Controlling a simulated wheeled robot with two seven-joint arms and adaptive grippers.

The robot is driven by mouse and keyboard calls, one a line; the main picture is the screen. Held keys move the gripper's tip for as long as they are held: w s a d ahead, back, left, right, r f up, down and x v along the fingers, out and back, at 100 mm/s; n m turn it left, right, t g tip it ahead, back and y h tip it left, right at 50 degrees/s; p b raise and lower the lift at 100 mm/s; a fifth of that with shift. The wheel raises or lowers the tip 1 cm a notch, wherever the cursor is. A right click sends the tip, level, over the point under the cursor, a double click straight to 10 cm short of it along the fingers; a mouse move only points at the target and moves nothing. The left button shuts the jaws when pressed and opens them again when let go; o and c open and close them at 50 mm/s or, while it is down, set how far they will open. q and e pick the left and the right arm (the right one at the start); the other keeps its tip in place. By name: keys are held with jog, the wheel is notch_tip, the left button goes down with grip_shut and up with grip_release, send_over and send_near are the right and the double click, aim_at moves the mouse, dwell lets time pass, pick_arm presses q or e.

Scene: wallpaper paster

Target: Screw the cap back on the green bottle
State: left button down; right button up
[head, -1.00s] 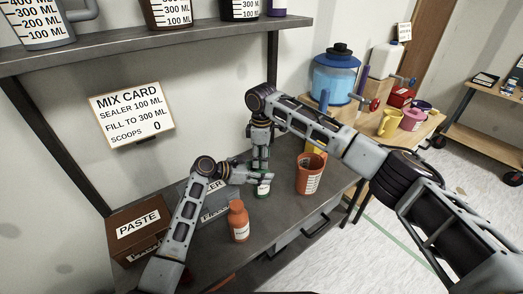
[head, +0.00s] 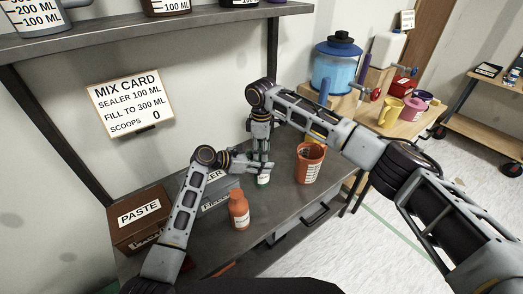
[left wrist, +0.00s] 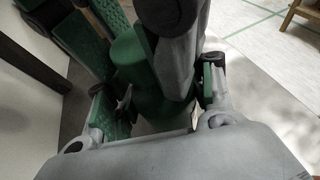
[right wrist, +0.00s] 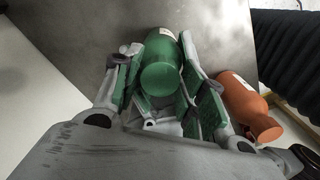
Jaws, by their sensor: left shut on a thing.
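The green bottle (head: 263,180) stands on the grey bench in the head view, mostly hidden by my grippers. My left gripper (head: 266,166) is shut on it from the side; the left wrist view shows the green body (left wrist: 150,105) between its pads. My right gripper (head: 260,146) points down from above. In the right wrist view its green-padded fingers (right wrist: 160,85) stand on both sides of the bottle's round green top (right wrist: 160,78) and look spread, with a narrow gap. I cannot tell the cap apart from the bottle's top.
An orange bottle (head: 239,210) stands just in front of the green one. An orange measuring cup (head: 309,164) stands to the right. A paste box (head: 140,214) and a grey box (head: 218,200) are at the left. A shelf (head: 150,40) runs above.

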jog(key=shift+o, duration=0.9)
jog(key=shift+r, duration=2.3)
jog(key=shift+c, duration=0.5)
jog(key=shift+r, duration=0.1)
jog(key=shift+c, duration=0.8)
jog(key=shift+r, duration=1.65)
